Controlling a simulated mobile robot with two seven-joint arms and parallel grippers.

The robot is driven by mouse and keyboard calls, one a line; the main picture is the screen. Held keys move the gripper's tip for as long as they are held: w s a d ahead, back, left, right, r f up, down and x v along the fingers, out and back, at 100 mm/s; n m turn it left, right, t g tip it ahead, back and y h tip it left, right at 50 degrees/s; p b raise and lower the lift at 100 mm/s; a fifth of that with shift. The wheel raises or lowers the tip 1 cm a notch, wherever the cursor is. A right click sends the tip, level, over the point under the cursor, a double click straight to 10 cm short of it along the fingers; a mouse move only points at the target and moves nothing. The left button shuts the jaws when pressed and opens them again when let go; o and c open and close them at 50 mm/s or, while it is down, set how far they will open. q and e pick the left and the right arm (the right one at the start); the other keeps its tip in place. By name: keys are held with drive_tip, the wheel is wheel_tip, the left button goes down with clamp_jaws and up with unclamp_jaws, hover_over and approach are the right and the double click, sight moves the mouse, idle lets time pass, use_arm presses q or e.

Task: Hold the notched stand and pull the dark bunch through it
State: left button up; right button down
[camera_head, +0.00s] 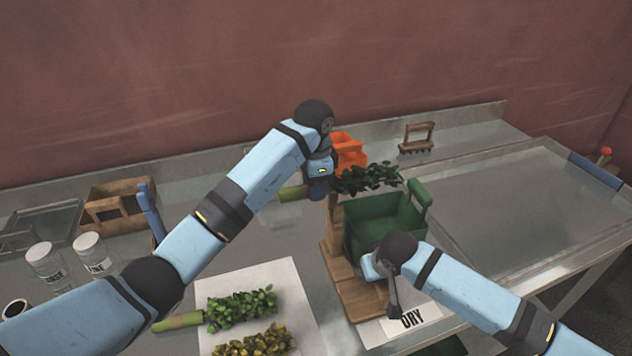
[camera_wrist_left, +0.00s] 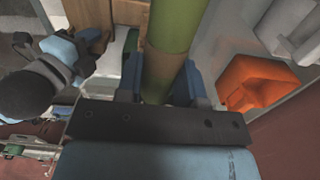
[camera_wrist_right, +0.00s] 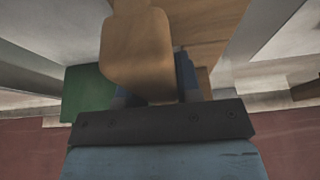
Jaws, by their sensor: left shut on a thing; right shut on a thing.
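The dark bunch (camera_head: 368,180) has dark green leaves and a thick green stalk (camera_head: 293,193). My left gripper (camera_head: 318,188) is shut around the stalk, which also fills the gap between the fingers in the left wrist view (camera_wrist_left: 172,45). The leaves lie to its right, above the green bin. The wooden notched stand (camera_head: 332,255) is upright beneath the bunch. Whether the stalk sits in its notch is hidden. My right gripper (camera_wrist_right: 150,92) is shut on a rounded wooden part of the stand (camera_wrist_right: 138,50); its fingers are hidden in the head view.
The green bin (camera_head: 375,225) is beside the stand. A white sheet (camera_head: 275,280) at front holds a green bunch (camera_head: 240,310) and a yellowish bunch (camera_head: 255,342). An orange container (camera_head: 348,148) is behind my left gripper. Jars (camera_head: 48,265) and a wooden box (camera_head: 112,205) are left.

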use_arm(q)
drive_tip(key=shift+f, duration=0.15)
wheel_tip(320, 180, down, 7)
drive_tip(key=s+a, duration=0.2)
drive_tip(key=a, duration=0.5)
drive_tip(key=s+a, duration=0.3)
drive_tip(key=a, duration=0.4)
drive_tip(key=shift+s, duration=0.3)
idle(2.7)
drive_tip(key=shift+a, duration=0.15)
idle(0.3)
drive_tip(key=shift+r, duration=0.2)
wheel_tip(320, 180, up, 7)
drive_tip(key=a, duration=0.1)
drive_tip(key=shift+s+a, duration=0.4)
drive_tip(key=shift+f, duration=0.1)
use_arm(e)
drive_tip(key=c, duration=0.7)
unclamp_jaws()
